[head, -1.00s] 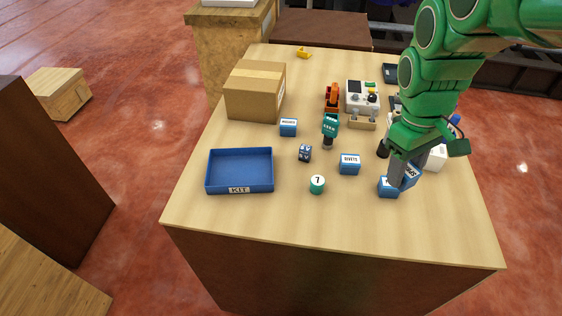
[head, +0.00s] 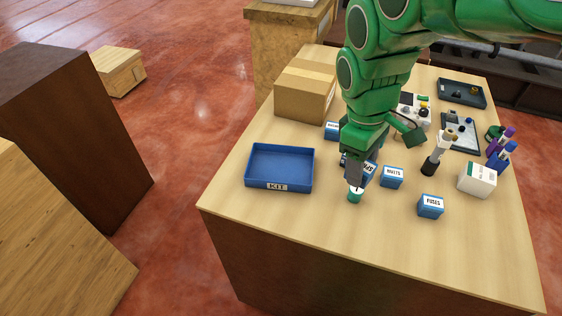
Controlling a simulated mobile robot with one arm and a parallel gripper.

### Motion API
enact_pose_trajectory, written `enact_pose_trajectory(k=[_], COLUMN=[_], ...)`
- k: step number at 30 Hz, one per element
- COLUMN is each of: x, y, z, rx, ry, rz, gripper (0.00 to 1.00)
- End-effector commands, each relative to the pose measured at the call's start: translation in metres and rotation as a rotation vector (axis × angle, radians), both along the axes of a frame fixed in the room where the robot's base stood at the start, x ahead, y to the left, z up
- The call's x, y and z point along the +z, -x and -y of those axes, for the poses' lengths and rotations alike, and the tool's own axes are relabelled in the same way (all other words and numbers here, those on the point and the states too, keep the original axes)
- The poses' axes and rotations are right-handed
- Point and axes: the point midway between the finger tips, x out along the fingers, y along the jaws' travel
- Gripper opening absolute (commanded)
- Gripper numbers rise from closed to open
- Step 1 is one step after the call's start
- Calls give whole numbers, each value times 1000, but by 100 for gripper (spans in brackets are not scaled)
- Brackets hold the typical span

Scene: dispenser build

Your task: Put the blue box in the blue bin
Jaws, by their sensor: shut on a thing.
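The blue bin (head: 250,169), a shallow tray marked KIT, sits at the left of the table and looks empty. My gripper (head: 357,180) is to the right of the bin, pointing down and shut on a blue box (head: 369,171) with a white label. The held box is partly hidden by my gripper, and its label is only partly readable. Other small blue boxes stand on the table: one (head: 392,178) right of the held box, one marked FUSES (head: 430,207) at the front right, and one (head: 332,131) behind the bin's right side.
A green cylinder (head: 354,196) stands just below my gripper in the picture. A cardboard carton (head: 300,97) stands behind the bin. A white box (head: 477,180), pen holder (head: 497,160) and dark trays are at the right. The table front left is clear.

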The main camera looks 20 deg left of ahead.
Motion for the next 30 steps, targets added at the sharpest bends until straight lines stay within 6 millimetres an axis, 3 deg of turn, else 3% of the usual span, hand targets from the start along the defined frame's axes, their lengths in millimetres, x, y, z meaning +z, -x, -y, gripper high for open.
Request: enact_pose_trajectory(k=[15, 24, 30], x=[1, 1, -6], y=[31, 42, 30], z=[-88, -109, -119], rx=[286, 355, 359], ry=[0, 0, 0], rz=[3, 2, 1], gripper=[16, 16, 16])
